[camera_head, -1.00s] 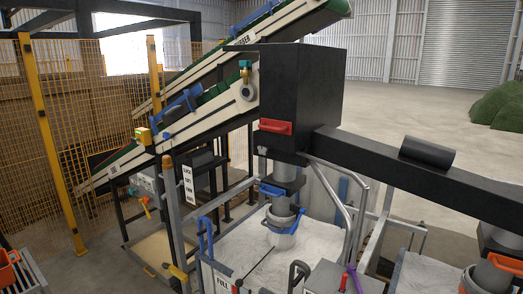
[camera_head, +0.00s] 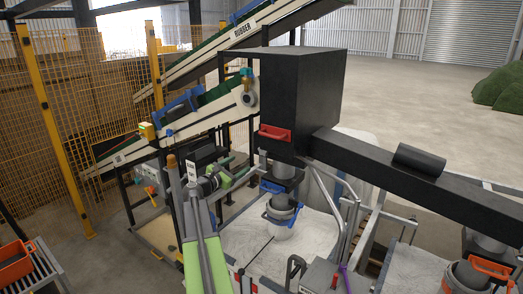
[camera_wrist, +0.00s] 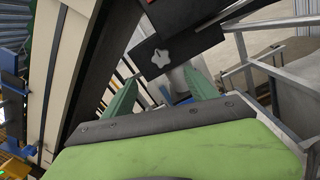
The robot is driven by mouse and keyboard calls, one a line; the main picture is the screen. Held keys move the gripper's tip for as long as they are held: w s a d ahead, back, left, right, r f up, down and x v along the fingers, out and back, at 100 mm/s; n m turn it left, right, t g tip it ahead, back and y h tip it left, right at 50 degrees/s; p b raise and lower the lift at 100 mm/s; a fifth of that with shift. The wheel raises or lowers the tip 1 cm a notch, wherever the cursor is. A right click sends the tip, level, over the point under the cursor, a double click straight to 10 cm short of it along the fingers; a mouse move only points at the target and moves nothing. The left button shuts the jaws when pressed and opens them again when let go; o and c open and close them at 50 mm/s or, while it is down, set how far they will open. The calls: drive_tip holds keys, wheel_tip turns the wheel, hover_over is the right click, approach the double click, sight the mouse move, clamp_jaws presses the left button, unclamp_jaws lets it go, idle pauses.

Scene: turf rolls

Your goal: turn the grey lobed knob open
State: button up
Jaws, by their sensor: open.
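The grey lobed knob (camera_wrist: 161,58) shows in the wrist view as a pale star shape on a dark plate (camera_wrist: 182,44), a little above the picture's middle. My gripper (camera_wrist: 161,73) has its two green fingers spread apart, with nothing between them. The knob appears beyond the fingertips, roughly between them and apart from both. In the head view my arm rises at the lower middle, its end near the lower conveyor and left of the black box. I cannot make out the knob in the head view.
A black box (camera_head: 298,100) with a red handle (camera_head: 274,132) stands right of my arm. Inclined conveyors (camera_head: 205,118) run behind it. A white bulk bag (camera_head: 250,235) and metal rails (camera_head: 345,215) are close on the right. Open concrete floor (camera_head: 390,95) lies at the back right.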

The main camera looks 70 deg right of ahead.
drive_tip(key=x, duration=1.7)
drive_tip(key=shift+s, duration=0.1)
